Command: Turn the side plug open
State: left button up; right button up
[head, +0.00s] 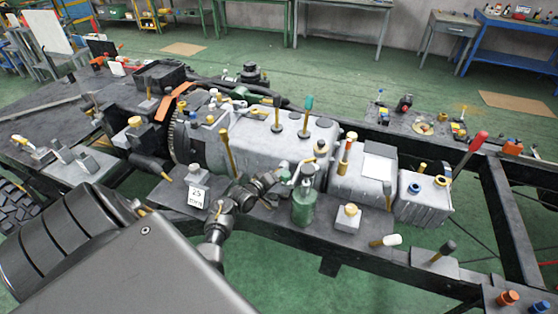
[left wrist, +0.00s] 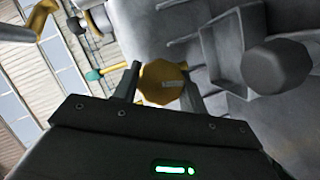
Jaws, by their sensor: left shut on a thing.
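The side plug (left wrist: 161,82) is a gold, many-sided cap with a small pale marking on its face. In the left wrist view it sits between the two dark fingers of my left gripper (left wrist: 160,92), which is shut on it. The plug is beside a grey metal housing (left wrist: 225,60). I cannot tell from this view how far it is turned. My right gripper is not in view.
A grey cylinder (left wrist: 278,67) juts out right of the plug. A teal-ended tool (left wrist: 105,70) lies left of it. The chassis frame (head: 400,262) carries grey housings, a green bottle (head: 304,205) and several upright tools. Green floor is open behind, before the workbenches (head: 343,8).

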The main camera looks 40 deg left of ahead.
pick_arm(q)
jog(key=shift+n+t+h, duration=0.3)
jog(key=shift+n, duration=0.4)
jog(key=o, duration=1)
jog(key=shift+s, duration=0.1)
jog(key=s, duration=0.3)
jog(key=s+r, duration=0.1)
jog(key=s, duration=0.6)
jog(key=shift+s+a+r, duration=0.2)
jog(key=shift+s+a, duration=0.05)
jog(key=shift+s, duration=0.05)
